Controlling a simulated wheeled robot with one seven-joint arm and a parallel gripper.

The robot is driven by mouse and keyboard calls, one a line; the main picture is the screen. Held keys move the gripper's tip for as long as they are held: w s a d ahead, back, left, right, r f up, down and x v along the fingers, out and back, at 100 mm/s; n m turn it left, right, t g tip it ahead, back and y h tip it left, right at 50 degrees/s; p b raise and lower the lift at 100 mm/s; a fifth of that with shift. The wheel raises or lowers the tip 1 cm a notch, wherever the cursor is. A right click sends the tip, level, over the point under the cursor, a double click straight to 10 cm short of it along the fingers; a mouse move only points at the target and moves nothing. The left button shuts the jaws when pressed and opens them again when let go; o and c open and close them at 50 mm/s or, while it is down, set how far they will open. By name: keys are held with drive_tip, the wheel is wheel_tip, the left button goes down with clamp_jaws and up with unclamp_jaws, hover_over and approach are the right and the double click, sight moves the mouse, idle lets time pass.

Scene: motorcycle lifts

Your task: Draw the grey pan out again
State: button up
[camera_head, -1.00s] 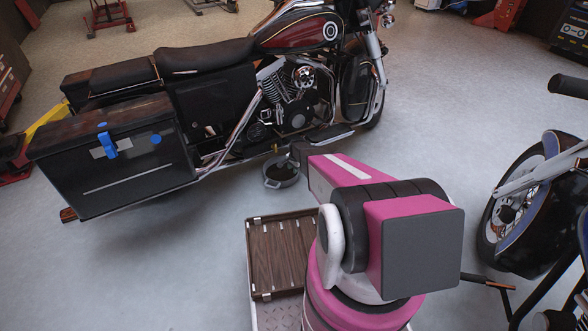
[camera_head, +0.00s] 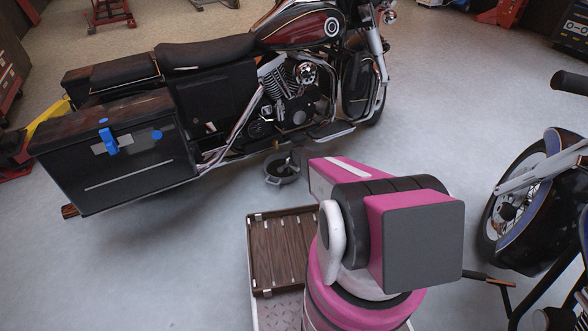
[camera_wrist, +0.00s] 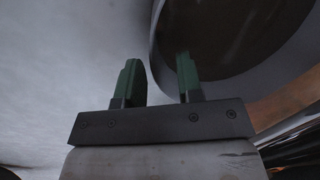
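The grey pan (camera_head: 273,180) is a round, shallow vessel with a dark inside. In the head view it sits on the floor beside the motorcycle (camera_head: 212,92), just below its engine and footboard. In the wrist view the pan (camera_wrist: 240,86) fills the upper right, with its curved rim close to the fingers. My gripper (camera_wrist: 158,72) is open, with two green fingers apart. The right finger overlaps the pan's rim in the picture and the left finger is outside it. I cannot tell whether either touches. My arm hides most of the gripper in the head view.
A wood-slatted tray (camera_head: 252,268) lies in front of the pan, left of my arm. A second motorcycle (camera_head: 508,210) stands at the right. The saddle case (camera_head: 110,165) overhangs the floor at left. Bare floor lies between the case and the tray.

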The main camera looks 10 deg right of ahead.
drive_tip(key=shift+w+a+f, duration=0.1)
drive_tip(key=shift+f, duration=0.85)
drive_tip(key=shift+w+a+f, duration=0.1)
drive_tip(key=shift+f, duration=0.8)
clamp_jaws()
